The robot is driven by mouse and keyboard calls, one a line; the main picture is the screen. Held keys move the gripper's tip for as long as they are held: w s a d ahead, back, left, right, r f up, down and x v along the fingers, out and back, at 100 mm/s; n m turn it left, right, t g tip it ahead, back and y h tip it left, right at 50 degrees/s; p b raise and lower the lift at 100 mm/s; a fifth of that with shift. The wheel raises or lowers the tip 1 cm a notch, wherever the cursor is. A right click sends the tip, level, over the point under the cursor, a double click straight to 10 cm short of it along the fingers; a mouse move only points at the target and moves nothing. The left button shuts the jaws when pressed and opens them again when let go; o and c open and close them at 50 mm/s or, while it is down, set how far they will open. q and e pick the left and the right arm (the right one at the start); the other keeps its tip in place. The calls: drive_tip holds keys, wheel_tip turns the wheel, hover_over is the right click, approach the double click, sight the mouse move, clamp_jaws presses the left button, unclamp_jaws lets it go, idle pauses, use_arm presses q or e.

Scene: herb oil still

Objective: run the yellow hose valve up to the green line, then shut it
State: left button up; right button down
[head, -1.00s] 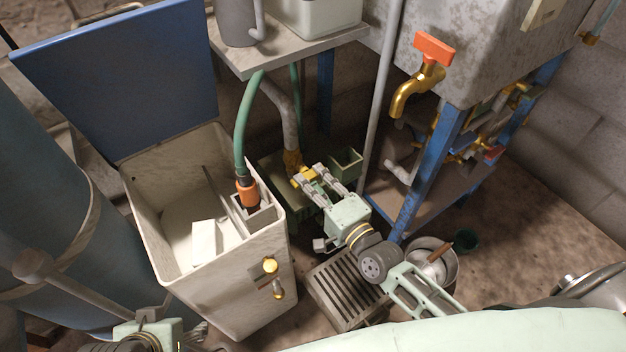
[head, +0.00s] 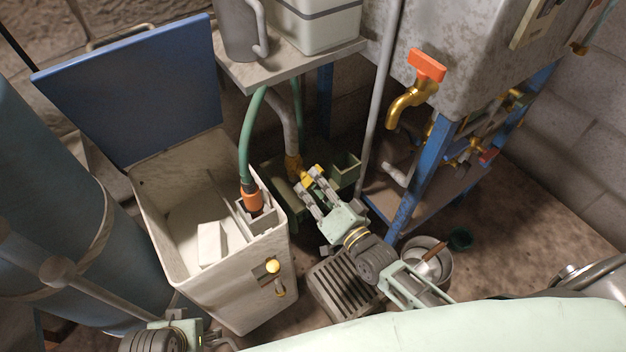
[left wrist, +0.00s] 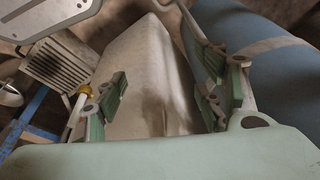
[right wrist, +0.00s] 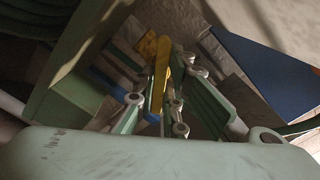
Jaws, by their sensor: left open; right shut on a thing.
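The yellow valve handle (head: 314,170) sits at the lower end of a grey hose (head: 285,115), above a dark green trough. My right gripper (head: 311,183) is shut on this handle. In the right wrist view the yellow handle (right wrist: 161,72) stands between the fingers of my right gripper (right wrist: 163,103). My left gripper (left wrist: 163,98) is open and empty, with the pale bin's outer wall (left wrist: 145,75) beyond its fingers. In the head view it is only partly seen at the bottom left. I cannot make out a green line or the water level inside the trough.
The open pale bin (head: 205,275) stands left of my right arm, with a green hose (head: 247,130) ending in an orange fitting (head: 252,200). A blue-legged stand (head: 420,180) with a brass tap (head: 405,105) is on the right.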

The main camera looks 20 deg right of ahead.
drive_tip(key=n+p, duration=0.2)
drive_tip(key=n, duration=0.3)
use_arm(q)
wheel_tip(320, 180, down, 11)
drive_tip(key=s, duration=0.2)
drive_tip(key=shift+s+g+p, duration=0.2)
drive_tip(key=shift+g+p, duration=0.1)
drive_tip(key=shift+p, duration=0.05)
use_arm(e)
drive_tip(key=shift+f+n, duration=0.1)
drive_tip(key=shift+n, duration=0.8)
use_arm(q)
drive_tip(key=shift+a, duration=0.1)
use_arm(e)
drive_tip(key=c, duration=1.8)
unclamp_jaws()
use_arm(q)
drive_tip(key=shift+r, duration=0.1)
use_arm(e)
drive_tip(key=v, duration=1.2)
